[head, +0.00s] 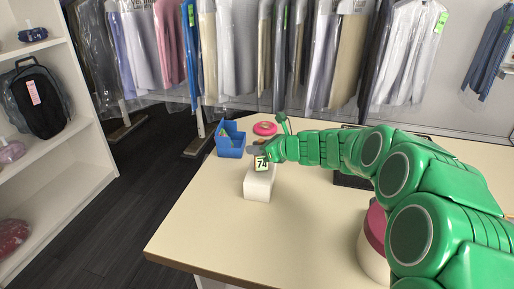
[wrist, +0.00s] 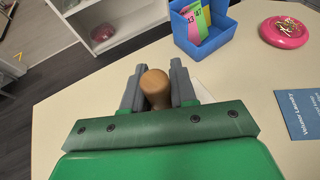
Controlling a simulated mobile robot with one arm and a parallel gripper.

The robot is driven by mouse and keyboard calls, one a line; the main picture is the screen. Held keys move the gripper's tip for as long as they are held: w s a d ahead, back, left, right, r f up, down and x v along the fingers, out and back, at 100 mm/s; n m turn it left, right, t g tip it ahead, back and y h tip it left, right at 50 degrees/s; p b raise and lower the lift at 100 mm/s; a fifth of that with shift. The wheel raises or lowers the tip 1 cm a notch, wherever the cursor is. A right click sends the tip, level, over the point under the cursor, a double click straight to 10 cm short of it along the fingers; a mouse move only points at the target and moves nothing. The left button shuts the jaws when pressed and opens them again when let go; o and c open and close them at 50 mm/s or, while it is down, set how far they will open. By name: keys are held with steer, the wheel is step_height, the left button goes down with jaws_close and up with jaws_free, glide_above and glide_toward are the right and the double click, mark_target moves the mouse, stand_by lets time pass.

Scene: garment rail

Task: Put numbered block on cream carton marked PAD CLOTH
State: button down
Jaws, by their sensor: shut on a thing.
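The numbered block (head: 261,163) shows a pale face with a dark 74 in the head view. It is at the tip of my gripper (head: 259,151). In the wrist view my gripper (wrist: 156,88) is shut on a brown rounded knob (wrist: 155,85), which appears to be the top of that block. A white or cream carton (head: 258,186) stands directly below the block on the table. No marking can be read on it. I cannot tell whether the block touches its top. A pale corner beside the fingers in the wrist view may be the carton.
A blue bin (head: 231,141) with coloured number tags and a pink round dish (head: 265,128) stand behind the carton. A dark blue card (wrist: 300,118) lies on the table at right. The table (head: 205,220) is clear in front and left of the carton.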

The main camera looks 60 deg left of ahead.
steer(key=shift+f, duration=0.1)
steer(key=c, duration=0.9)
jaws_free()
steer(key=v, duration=1.2)
steer(key=shift+r, duration=0.2)
